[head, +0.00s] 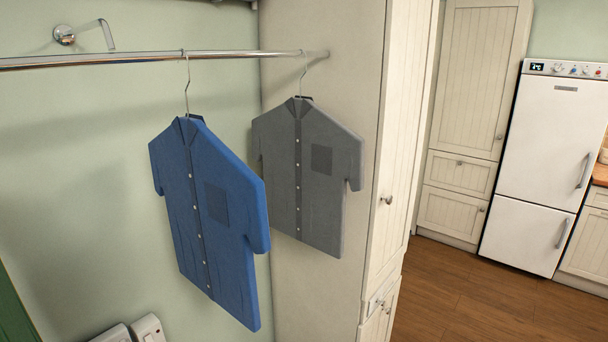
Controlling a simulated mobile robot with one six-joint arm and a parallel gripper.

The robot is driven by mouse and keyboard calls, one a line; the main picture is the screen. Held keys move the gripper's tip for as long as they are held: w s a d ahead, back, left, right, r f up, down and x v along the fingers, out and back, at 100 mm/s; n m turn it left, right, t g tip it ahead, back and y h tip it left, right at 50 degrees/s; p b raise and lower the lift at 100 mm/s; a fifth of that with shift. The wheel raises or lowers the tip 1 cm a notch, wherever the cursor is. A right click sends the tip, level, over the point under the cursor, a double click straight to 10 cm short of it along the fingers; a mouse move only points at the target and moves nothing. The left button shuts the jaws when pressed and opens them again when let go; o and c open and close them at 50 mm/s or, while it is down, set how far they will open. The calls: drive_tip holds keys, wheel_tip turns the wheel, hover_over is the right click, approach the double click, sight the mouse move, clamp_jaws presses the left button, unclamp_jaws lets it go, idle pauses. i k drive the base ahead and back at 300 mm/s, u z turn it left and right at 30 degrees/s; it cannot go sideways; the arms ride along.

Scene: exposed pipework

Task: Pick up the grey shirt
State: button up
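The grey shirt (322,200) is short-sleeved, with a dark button strip and a chest pocket. It hangs by a wire hanger (304,78) near the right end of a chrome rail (150,58). It is in front of the side panel of a cream cabinet. A blue shirt (215,225) hangs to its left and nearer to me, and its right sleeve comes close to the grey shirt's lower left edge in the picture. My gripper is not in the head view.
The tall cream cabinet (390,130) stands right behind and beside the grey shirt. A metal wall hook (65,35) is at upper left. White boxes (148,328) are on the wall low down. A white fridge (545,150) and open wooden floor (470,300) lie to the right.

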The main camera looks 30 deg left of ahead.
sight(301, 155)
drive_tip(key=z, duration=0.6)
drive_tip(key=k, duration=0.15)
drive_tip(key=u, duration=2.9)
drive_tip(key=k, duration=0.6)
drive_tip(key=z, duration=0.15)
drive_tip(key=i, duration=0.3)
